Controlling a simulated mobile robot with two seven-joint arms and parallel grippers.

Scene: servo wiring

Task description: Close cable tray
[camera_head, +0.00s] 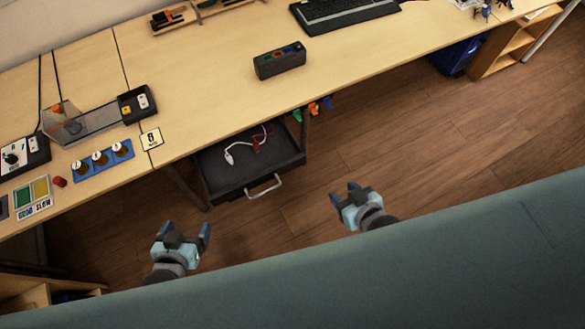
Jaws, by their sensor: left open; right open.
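The cable tray (222,183) is a black drawer under the table's front edge. It is pulled out, with a silver bar handle (264,187) on its front. The back of the tray is hidden under the tabletop.
The wooden table (200,80) runs across the view. It bears a black box with coloured slots (279,61), a keyboard (343,10), a clear bin (85,122) and a blue knob panel (103,160). Coloured items (313,108) hang beside the tray. Wooden floor in front is clear.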

